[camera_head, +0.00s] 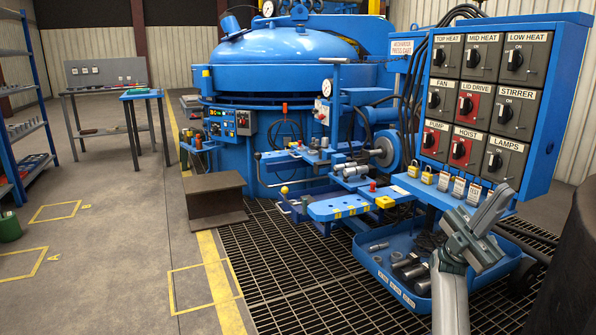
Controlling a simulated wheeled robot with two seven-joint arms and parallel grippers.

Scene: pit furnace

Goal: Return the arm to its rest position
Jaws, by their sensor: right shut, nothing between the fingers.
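My right arm comes up from the bottom right of the head view. Its grey gripper (492,205) points up and to the right, with its fingers closed together and nothing between them. It shows in front of the lower part of the blue switch panel (558,120) and the right end of the blue parts tray (385,277). I cannot tell whether it touches the shelf under the panel. My left arm and gripper are not in view.
A large blue furnace (285,55) with a domed lid stands behind a blue workbench (340,208). A steel beam block (215,195) sits left of it. A dark cylinder (575,265) is close at the right edge.

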